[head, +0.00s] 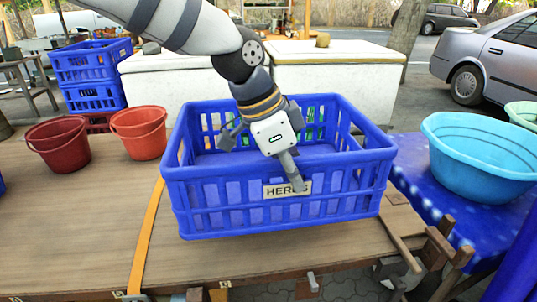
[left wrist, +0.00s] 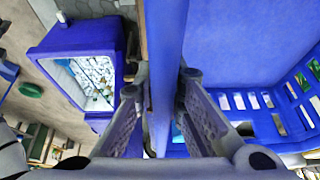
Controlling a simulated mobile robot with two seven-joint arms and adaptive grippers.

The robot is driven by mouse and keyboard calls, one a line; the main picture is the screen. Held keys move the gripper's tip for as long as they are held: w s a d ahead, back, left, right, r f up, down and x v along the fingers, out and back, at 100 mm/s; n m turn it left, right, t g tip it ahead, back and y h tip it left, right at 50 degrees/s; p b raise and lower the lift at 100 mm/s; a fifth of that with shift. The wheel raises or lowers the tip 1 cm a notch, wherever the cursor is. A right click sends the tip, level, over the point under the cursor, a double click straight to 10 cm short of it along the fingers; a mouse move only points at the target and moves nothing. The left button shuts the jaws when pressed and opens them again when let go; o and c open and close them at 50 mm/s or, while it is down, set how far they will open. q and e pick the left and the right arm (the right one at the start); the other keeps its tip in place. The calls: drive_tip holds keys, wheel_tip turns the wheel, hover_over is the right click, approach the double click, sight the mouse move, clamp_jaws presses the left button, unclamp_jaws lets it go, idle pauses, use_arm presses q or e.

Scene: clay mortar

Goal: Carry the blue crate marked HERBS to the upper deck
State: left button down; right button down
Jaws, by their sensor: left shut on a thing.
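The blue crate (head: 228,222) has slatted walls and a pale HERBS label on its front. It is large in the middle of the head view, over the wooden table and roughly level. I cannot tell whether its base touches the table. My left gripper (head: 292,180) comes down over the crate's front wall, with a finger partly covering the label. In the left wrist view, the left gripper (left wrist: 160,108) is shut on the crate's blue rim (left wrist: 165,45), a finger on each side. The crate's inside floor (left wrist: 235,45) looks empty there. My right gripper is not in view.
The wooden table (head: 75,215) has an orange strap (head: 150,235) across it. Red (head: 58,145) and orange (head: 139,132) buckets stand left of the crate. A light blue basin (head: 480,155) stands to the right on blue cloth. Stacked blue crates (head: 90,65) and white chests (head: 335,85) are behind.

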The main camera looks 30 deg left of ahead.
use_arm(q)
drive_tip(key=d+f, duration=0.3)
drive_tip(key=f, duration=0.4)
drive_tip(key=shift+w+d+b, duration=0.2)
drive_tip(key=shift+w+b, duration=0.1)
drive_tip(key=shift+b, duration=0.05)
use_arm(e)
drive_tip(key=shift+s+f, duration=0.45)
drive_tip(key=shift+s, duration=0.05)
